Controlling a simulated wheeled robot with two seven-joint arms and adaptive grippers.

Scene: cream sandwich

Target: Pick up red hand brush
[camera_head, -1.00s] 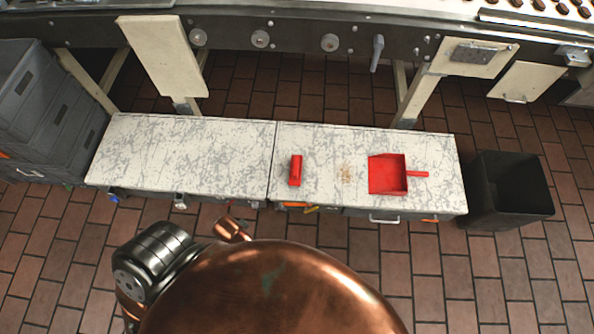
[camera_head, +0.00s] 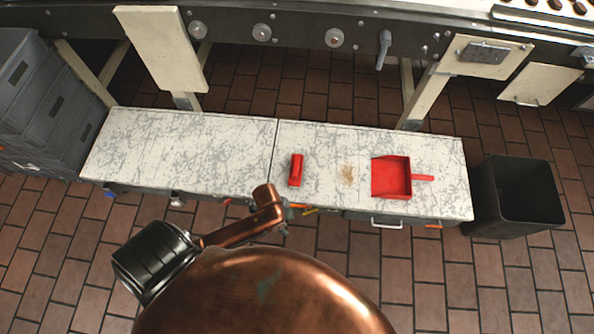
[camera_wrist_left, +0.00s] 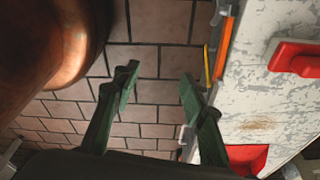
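The red hand brush (camera_head: 296,170) lies on the right half of the white, scuffed bench top (camera_head: 330,140). It also shows at the right edge of the left wrist view (camera_wrist_left: 295,57). My left gripper (camera_wrist_left: 159,83) is open with nothing between its green fingers. It is over the floor in front of the bench, to the left of the brush in the wrist view, and not touching it. In the head view the fingers are mostly hidden by my copper wrist. My right gripper is not in view.
A red dustpan (camera_head: 391,178) lies right of the brush, with a patch of brown crumbs (camera_head: 347,175) between them. A black bin (camera_head: 515,195) stands right of the bench, grey crates (camera_head: 45,105) left. A machine frame (camera_head: 290,30) runs behind. The bench's left half is clear.

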